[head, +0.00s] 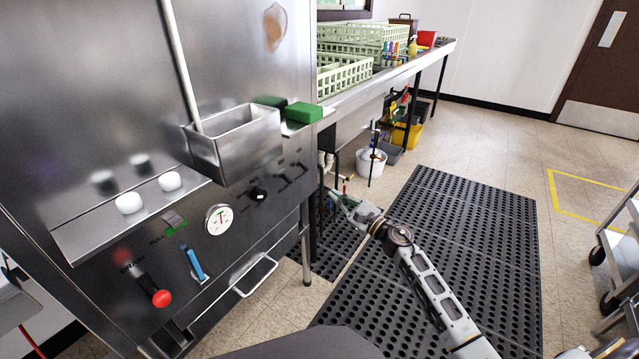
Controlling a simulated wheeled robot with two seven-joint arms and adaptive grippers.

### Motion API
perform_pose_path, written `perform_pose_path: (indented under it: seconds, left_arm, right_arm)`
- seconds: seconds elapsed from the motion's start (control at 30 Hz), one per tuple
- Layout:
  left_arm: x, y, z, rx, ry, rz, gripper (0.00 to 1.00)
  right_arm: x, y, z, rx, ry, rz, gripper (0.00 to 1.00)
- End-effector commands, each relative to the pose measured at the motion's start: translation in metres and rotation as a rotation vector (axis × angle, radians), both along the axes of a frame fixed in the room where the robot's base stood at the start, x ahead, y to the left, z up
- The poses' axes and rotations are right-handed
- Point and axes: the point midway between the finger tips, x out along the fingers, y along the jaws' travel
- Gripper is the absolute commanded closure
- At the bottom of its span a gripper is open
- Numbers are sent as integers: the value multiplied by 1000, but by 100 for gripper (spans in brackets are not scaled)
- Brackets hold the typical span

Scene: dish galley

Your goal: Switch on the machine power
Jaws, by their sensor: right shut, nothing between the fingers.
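The steel dish machine (85,130) fills the left of the head view. Its lower front carries a black rotary knob (259,194) with a pale mark, a round dial gauge (217,219) and a red-ended lever (160,297) beside lettering that seems to read "DRAIN". Which control is the power switch I cannot read. My right gripper (340,200) is shut and empty, to the right of the machine's front and apart from the black knob.
A steel box (235,143) juts from the machine above the knob, with a green block (303,112) beside it. A bar handle (254,275) sticks out low. Black mats (455,235) cover the floor; a cart (625,235) stands at right.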

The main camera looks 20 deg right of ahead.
Motion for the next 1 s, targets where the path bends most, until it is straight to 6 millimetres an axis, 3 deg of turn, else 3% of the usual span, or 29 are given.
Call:
perform_pose_path:
  seconds: [0.37, 1.0]
  left_arm:
    - [1, 0, -1, -3, -4, 1, 60]
    - [1, -1, -7, -10, -8, 0, 60]
  right_arm:
    - [14, 7, 2, 1, 0, 1, 100]
    - [60, 31, 9, 1, 0, 1, 100]
